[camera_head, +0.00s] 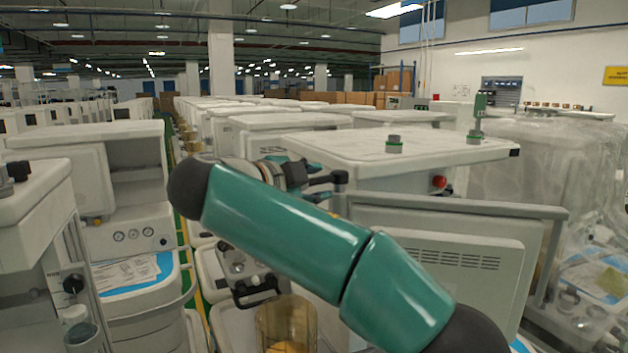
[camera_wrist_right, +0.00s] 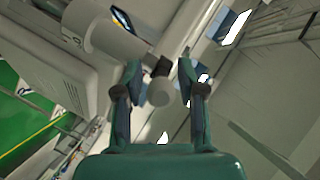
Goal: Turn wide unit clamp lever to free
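In the wrist view my right gripper (camera_wrist_right: 159,66) is open, with one teal finger on each side of a small lever. The lever has a dark neck (camera_wrist_right: 160,69) and a rounded grey end (camera_wrist_right: 160,93), and it joins a pale cylindrical clamp body (camera_wrist_right: 105,38). I see gaps between the fingers and the lever end. In the head view my right gripper (camera_head: 312,178) is small and partly hidden behind my own teal arm, beside a dark lever with a knob (camera_head: 340,178) by the wide unit (camera_head: 400,150). My left gripper is not in view.
A grey rail frame (camera_head: 450,207) and vented panel (camera_head: 450,258) stand right of my arm. A clear amber canister (camera_head: 287,325) is below it. Carts crowd both sides; a plastic-wrapped one (camera_head: 560,180) is at right. A narrow green-floored aisle runs at left.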

